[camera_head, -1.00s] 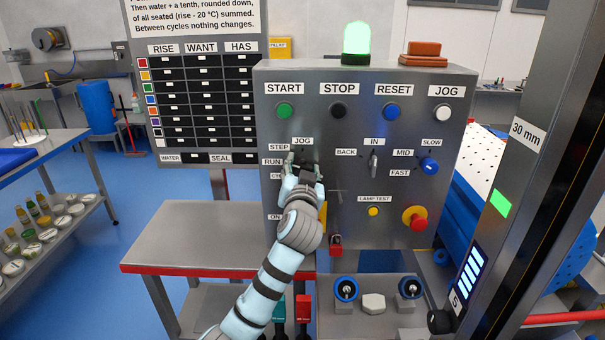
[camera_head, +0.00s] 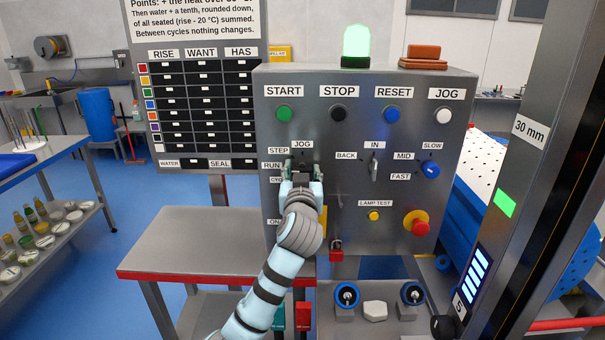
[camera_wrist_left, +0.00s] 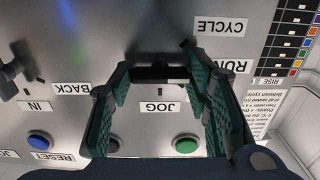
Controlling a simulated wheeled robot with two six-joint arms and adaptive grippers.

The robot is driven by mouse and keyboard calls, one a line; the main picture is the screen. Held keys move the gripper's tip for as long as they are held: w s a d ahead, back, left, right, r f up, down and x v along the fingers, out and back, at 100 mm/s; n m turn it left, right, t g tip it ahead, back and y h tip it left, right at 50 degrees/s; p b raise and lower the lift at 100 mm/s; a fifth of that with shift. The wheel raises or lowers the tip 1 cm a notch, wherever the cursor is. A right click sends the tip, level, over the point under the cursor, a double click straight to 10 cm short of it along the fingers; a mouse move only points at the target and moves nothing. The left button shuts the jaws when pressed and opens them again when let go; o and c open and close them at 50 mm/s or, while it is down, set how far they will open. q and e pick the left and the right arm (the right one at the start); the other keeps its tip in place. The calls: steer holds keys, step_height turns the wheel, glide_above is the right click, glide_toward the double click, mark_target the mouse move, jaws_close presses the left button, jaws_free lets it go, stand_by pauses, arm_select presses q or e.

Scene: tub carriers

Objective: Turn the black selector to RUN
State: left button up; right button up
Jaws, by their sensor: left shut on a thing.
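The black selector (camera_wrist_left: 160,73) is on the grey panel, with the labels JOG, STEP, RUN and CYCLE around its left side and top in the head view. My left gripper (camera_head: 302,170) is in front of it and covers most of it. In the left wrist view, which sees the panel upside down, the green-padded fingers (camera_wrist_left: 160,78) are shut on the selector from both sides. The RUN label (camera_wrist_left: 228,67) shows beside the right finger. Which label the selector points at is hard to tell. My right gripper is not in view.
START (camera_head: 284,113), STOP (camera_head: 338,113) and RESET (camera_head: 392,114) buttons sit above. A BACK/IN lever (camera_head: 374,166), a blue speed selector (camera_head: 431,170) and a red emergency knob (camera_head: 416,222) are to the right. A green lamp (camera_head: 356,45) glows on top.

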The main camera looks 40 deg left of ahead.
arm_select(q)
steer(key=o, duration=1.2)
steer(key=shift+c, duration=0.2)
steer(key=v, duration=1.2)
